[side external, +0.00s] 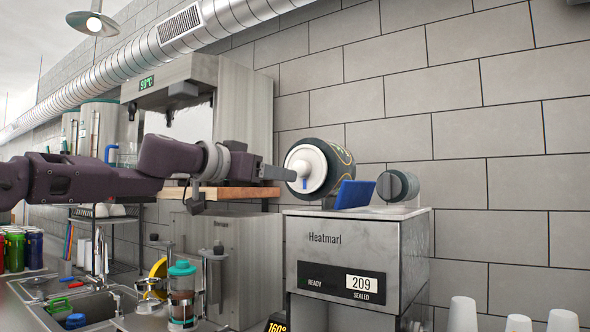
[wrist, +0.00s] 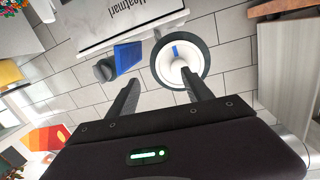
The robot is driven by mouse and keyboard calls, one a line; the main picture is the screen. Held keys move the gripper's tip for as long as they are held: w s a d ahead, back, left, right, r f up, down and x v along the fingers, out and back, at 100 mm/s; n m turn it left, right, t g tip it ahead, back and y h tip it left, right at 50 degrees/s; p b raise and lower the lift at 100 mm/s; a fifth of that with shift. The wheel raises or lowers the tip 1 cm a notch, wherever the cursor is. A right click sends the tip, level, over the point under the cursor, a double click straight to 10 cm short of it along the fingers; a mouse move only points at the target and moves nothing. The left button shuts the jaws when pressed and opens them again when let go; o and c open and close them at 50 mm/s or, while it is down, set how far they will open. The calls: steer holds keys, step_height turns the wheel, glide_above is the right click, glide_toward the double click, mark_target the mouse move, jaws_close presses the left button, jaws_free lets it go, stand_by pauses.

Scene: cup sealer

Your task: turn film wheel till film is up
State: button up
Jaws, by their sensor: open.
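The film wheel (side external: 311,163) is a dark roll with a white hub and a blue mark, on top of the Heatmari sealer (side external: 350,255). It also shows in the wrist view (wrist: 194,60). My gripper (side external: 290,173) points at the white hub from the left. In the wrist view my gripper (wrist: 159,77) is open, with one finger in front of the hub and the other left of the wheel. I cannot tell whether a finger touches the hub. A blue panel (side external: 355,194) and a smaller grey roll (side external: 393,186) sit right of the wheel. Its film is not clearly visible.
A metal machine with a wooden shelf (side external: 222,193) stands behind my arm. A teal-lidded jar (side external: 182,290) and a sink (side external: 85,300) are at lower left.

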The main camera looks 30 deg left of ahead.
steer(key=t+y, duration=0.1)
steer(key=y, duration=0.1)
glide_toward(298, 168)
steer(key=w, duration=0.7)
steer(key=shift+a, duration=0.15)
steer(key=shift+w, duration=0.3)
steer(key=shift+w+d+f, duration=0.1)
steer(key=shift+w+d, duration=0.1)
steer(key=shift+w, duration=0.15)
jaws_close()
